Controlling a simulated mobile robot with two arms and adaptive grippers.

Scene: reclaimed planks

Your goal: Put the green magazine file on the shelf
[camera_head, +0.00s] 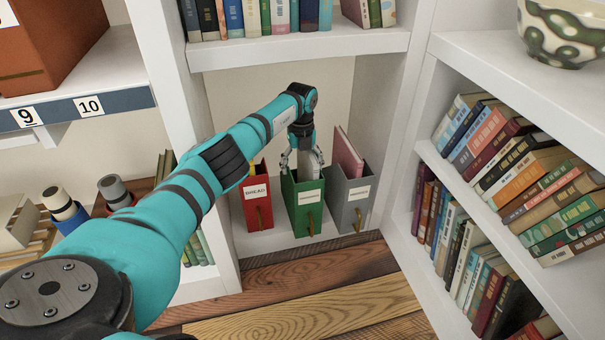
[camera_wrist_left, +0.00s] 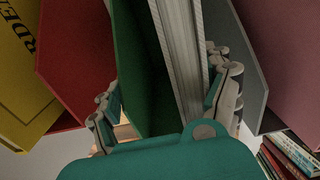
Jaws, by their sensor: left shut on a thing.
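The green magazine file (camera_head: 305,222) stands on the bottom shelf (camera_head: 285,238) of the white bookcase, between a red file and a grey file. It has a white label and holds something with pale pages, which shows in the left wrist view (camera_wrist_left: 178,60). My left gripper (camera_head: 303,168) reaches down from above and is shut on the green file, with a finger on either side. The wrist view shows the green file's wall (camera_wrist_left: 138,75) between the fingers. My right gripper is in neither view.
The red file (camera_head: 257,206) stands close on the left and the grey file (camera_head: 349,203), with a pink book, close on the right. A shelf of books (camera_head: 300,45) is above my gripper. A side bookcase (camera_head: 447,180) stands at right.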

